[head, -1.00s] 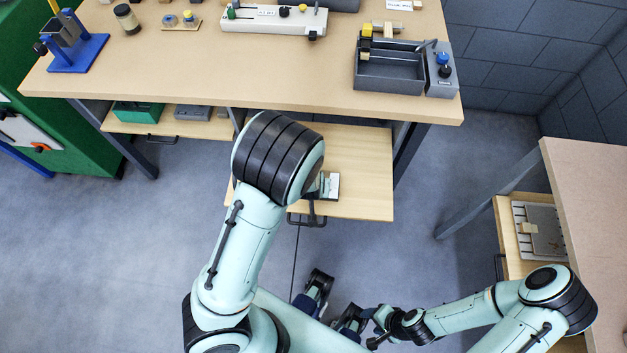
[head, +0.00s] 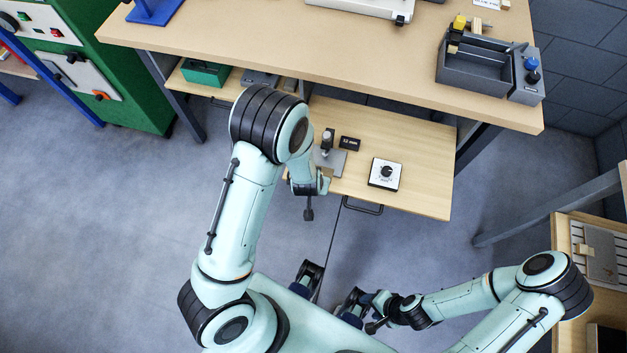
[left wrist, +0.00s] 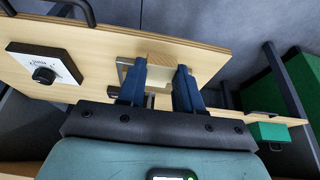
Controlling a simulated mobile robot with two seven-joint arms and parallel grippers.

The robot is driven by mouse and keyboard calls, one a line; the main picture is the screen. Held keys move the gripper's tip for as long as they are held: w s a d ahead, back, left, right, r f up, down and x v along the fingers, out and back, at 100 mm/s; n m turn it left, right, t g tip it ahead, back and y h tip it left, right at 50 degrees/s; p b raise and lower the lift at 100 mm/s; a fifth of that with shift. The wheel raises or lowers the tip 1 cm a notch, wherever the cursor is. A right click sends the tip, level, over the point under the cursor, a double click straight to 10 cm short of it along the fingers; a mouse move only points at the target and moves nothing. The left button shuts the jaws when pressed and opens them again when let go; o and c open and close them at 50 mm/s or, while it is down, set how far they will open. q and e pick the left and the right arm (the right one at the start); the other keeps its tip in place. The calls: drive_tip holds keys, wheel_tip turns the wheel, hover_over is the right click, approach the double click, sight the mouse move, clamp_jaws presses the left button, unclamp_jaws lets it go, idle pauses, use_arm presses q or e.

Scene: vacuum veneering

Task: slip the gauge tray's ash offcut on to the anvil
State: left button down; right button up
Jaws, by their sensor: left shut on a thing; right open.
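The pull-out gauge tray (head: 420,190) is a pale wooden board under the bench. On it a small gauge with a dark post (head: 327,141) stands on a grey base (head: 330,160), beside a "12 mm" sign; its anvil is too small to make out. My left gripper's fingers are hidden behind my arm in the head view. In the left wrist view my left gripper (left wrist: 160,78) is shut on a pale wooden piece, the ash offcut (left wrist: 165,62), held above the tray. My right gripper (head: 352,308) is open and empty, low near my base.
A white dial box (head: 385,174) sits on the tray, right of the gauge. Above is the bench top (head: 330,50) with a grey bin (head: 475,70). A green box (head: 205,72) is on the shelf at left. Floor is clear in front.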

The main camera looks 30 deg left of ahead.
use_arm(q)
drive_tip(key=shift+d, duration=0.1)
idle(0.3)
drive_tip(key=shift+w+f+b, duration=0.2)
drive_tip(key=shift+f+b, duration=1.2)
drive_tip(key=shift+f, duration=0.5)
drive_tip(key=shift+w+a+r, duration=0.15)
drive_tip(key=shift+w+a, duration=0.1)
drive_tip(key=shift+w, duration=0.3)
drive_tip(key=shift+w+a+p, duration=0.25)
drive_tip(key=shift+w+p, duration=0.05)
drive_tip(key=shift+w, duration=0.65)
drive_tip(key=shift+w+a+p, duration=0.2)
drive_tip(key=shift+w+p, duration=0.05)
drive_tip(key=shift+w, duration=0.7)
drive_tip(key=shift+w+a+p, duration=0.25)
drive_tip(key=shift+w+p, duration=0.05)
drive_tip(key=shift+w, duration=0.65)
drive_tip(key=shift+f, duration=0.2)
drive_tip(key=c, duration=0.7)
unclamp_jaws()
